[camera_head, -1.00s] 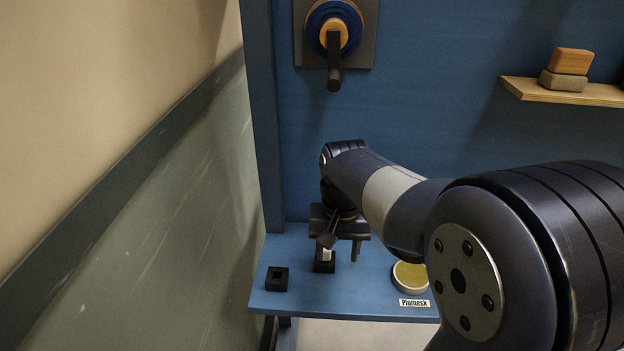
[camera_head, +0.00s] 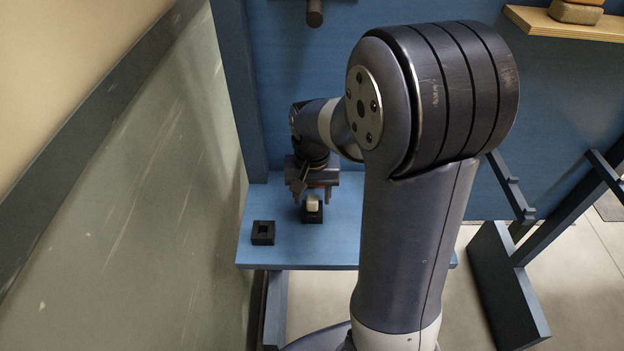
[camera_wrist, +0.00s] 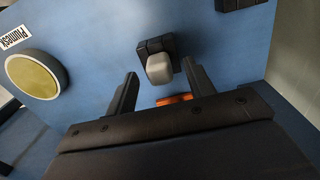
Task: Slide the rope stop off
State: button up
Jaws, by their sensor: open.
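A pale grey block-like piece (camera_head: 313,202), which I take to be the rope stop, stands in a black holder (camera_head: 312,216) on the blue shelf (camera_head: 290,252). In the wrist view the pale piece (camera_wrist: 159,68) shows its rounded end, with its dark holder (camera_wrist: 154,46) behind it. My gripper (camera_head: 313,196) is above and around the piece. In the wrist view my gripper (camera_wrist: 159,69) is open, with one finger on each side of the piece and visible gaps between. An orange part (camera_wrist: 174,99) shows between the fingers; I cannot tell what it is.
An empty black socket block (camera_head: 263,233) sits left of the holder. A round yellow dish (camera_wrist: 36,74) is beside the "Plumesk" label (camera_wrist: 13,37). A wooden shelf (camera_head: 566,24) is at the upper right. The wall (camera_head: 120,190) is close on the left.

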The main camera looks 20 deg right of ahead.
aim_at(312, 198)
jog(key=shift+f, duration=0.7)
jog(key=shift+c, duration=0.3)
jog(key=c, duration=1)
jog(key=shift+r+p, duration=2.25)
jog(key=shift+r, duration=0.55)
